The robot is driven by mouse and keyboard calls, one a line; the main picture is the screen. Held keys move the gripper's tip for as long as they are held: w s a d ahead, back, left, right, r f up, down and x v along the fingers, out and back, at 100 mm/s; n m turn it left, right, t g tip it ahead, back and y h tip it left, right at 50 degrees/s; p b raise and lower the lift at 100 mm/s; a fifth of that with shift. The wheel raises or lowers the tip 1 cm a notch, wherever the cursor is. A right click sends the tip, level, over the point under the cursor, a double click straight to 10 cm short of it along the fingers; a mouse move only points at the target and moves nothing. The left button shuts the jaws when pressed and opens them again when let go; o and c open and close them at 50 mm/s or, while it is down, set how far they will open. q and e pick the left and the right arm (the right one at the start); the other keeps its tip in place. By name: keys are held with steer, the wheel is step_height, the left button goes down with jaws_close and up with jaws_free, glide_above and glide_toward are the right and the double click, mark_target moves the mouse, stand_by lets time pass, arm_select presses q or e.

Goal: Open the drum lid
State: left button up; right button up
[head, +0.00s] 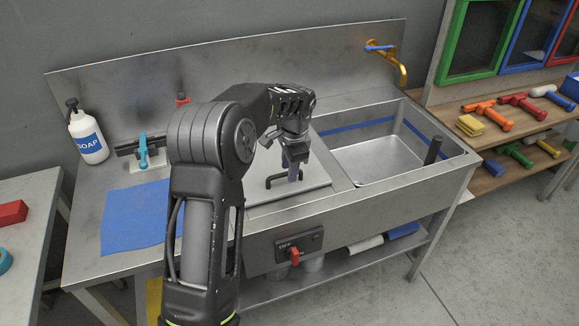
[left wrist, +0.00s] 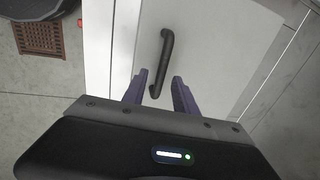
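A flat, pale square lid (head: 310,194) lies level and closed in the top of the metal bench, left of the sink basin. Its black bar handle (head: 270,182) shows partly behind my left gripper. My left gripper (head: 293,178) points down over the handle. In the left wrist view the handle (left wrist: 165,50) runs lengthwise, and its near end lies between the two spread purple fingers of the left gripper (left wrist: 160,82). The fingers show no clear contact with it, and I cannot tell their exact height. My right gripper is in neither view.
The sink basin (head: 378,160) with a dark upright post (head: 433,150) is to the right. A soap bottle (head: 88,137), a blue-handled tool (head: 143,152) and a blue cloth (head: 133,216) are on the left. A red switch (head: 294,255) is on the front panel.

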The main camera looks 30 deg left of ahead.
arm_select(q)
steer(key=shift+c, duration=0.2)
jaws_close()
stand_by(1.1)
